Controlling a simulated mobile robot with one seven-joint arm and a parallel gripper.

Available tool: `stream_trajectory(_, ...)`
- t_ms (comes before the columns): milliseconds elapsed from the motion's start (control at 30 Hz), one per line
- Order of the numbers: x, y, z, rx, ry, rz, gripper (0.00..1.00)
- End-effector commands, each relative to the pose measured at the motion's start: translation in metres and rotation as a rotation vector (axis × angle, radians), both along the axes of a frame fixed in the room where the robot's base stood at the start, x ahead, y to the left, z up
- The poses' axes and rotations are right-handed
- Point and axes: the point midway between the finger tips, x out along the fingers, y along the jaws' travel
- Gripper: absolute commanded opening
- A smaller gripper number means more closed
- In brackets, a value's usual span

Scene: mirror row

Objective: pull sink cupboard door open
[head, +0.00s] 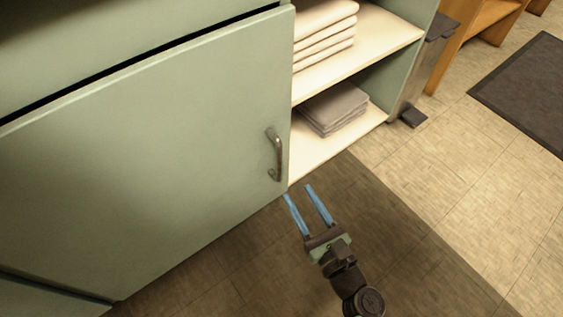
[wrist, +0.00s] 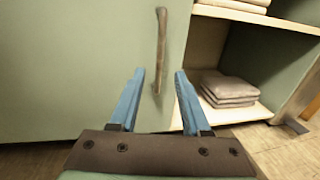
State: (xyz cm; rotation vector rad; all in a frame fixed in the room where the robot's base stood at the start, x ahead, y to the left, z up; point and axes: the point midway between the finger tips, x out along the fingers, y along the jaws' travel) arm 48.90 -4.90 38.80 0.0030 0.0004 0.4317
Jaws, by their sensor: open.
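The sink cupboard door (head: 150,170) is a flat, pale green panel and looks closed. It fills the left of the wrist view (wrist: 70,70). Its handle (head: 275,155) is a vertical metal bar near the door's right edge. In the wrist view the handle (wrist: 161,50) stands upright ahead of my fingers, above the gap between them. My gripper (head: 298,193) has two blue fingers, spread open with nothing between them. In the head view it shows below the handle, near the door's lower right corner. In the wrist view its fingertips (wrist: 160,73) do not appear to touch the handle.
Right of the door is an open shelf unit (head: 355,65) with folded cream towels (head: 325,35) above and grey cloths (head: 333,108) below. A pedal bin (head: 415,75) and wooden furniture (head: 470,30) stand beyond it. A dark mat (head: 525,90) lies at right. The tiled floor between is clear.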

Motion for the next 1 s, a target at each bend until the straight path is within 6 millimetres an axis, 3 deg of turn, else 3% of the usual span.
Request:
stream_trajectory(300,0.062,0.029,-0.004,-0.005,-0.006,0.003,0.47)
stream_trajectory(500,0.089,0.041,-0.002,-0.005,-0.003,0.003,0.47)
stream_trajectory(967,0.1,0.046,0.001,-0.004,-0.002,0.0,0.47)
stream_trajectory(1000,0.1,0.046,0.001,-0.004,-0.002,0.0,0.4)
